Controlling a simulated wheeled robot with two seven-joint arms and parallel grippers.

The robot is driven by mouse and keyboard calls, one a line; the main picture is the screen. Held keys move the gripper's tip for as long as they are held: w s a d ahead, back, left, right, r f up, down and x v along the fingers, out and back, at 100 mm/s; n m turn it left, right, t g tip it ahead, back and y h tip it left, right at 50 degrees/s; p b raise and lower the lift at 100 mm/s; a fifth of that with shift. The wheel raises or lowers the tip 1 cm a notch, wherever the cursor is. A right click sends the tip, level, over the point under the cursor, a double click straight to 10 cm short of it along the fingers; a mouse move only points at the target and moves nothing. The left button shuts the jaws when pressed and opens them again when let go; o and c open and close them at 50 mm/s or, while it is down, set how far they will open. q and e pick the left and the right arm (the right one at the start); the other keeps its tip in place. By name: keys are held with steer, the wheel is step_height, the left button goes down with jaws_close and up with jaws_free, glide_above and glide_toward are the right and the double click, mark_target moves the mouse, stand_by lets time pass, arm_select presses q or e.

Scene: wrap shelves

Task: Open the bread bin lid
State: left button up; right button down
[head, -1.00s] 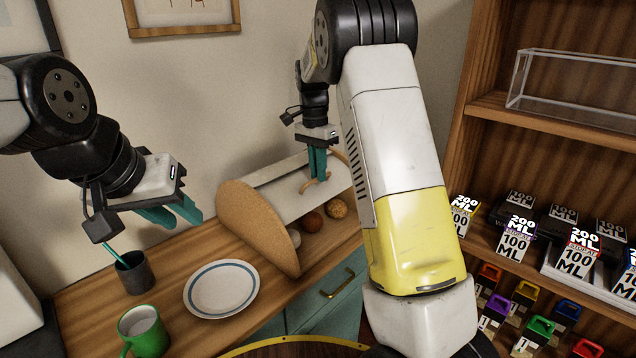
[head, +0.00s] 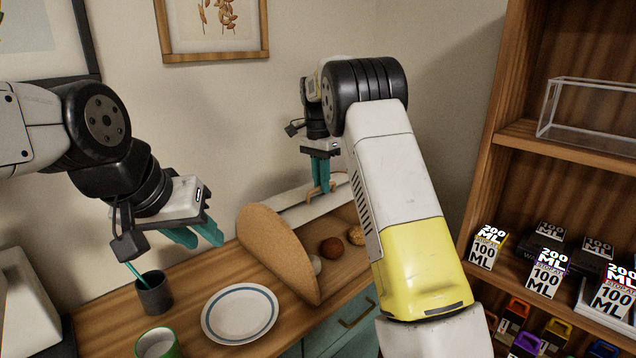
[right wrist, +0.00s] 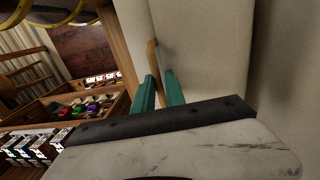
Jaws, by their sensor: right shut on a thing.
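The bread bin (head: 272,246) stands on the wooden counter against the wall, with a rounded cork-coloured side panel. Its white lid (head: 296,214) is pushed back toward the wall, and the front is open with several round loaves (head: 332,248) showing inside. My right gripper (head: 321,188) is shut on the lid's wooden handle (right wrist: 152,58), which also shows between the teal fingers in the right wrist view. My right forearm hides the bin's right end. My left gripper (head: 203,240) is open and empty above the counter, left of the bin.
A white plate with a blue ring (head: 240,314), a dark cup with a teal stick (head: 153,292) and a green mug (head: 157,343) stand on the counter left of the bin. Wooden shelves (head: 500,160) with boxes rise at the right. Framed pictures hang above.

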steer(key=shift+w+a, duration=0.3)
steer(key=shift+a, duration=0.35)
steer(key=c, duration=1.5)
jaws_free()
steer(key=shift+w+a, duration=0.1)
steer(key=shift+w, duration=0.05)
steer(key=shift+d, duration=0.4)
steer(key=shift+w+a+r, duration=0.1)
steer(key=shift+r, duration=1.85)
steer(key=shift+w+a+r, duration=0.1)
steer(key=shift+r, duration=1.85)
steer(key=shift+s+r, duration=0.1)
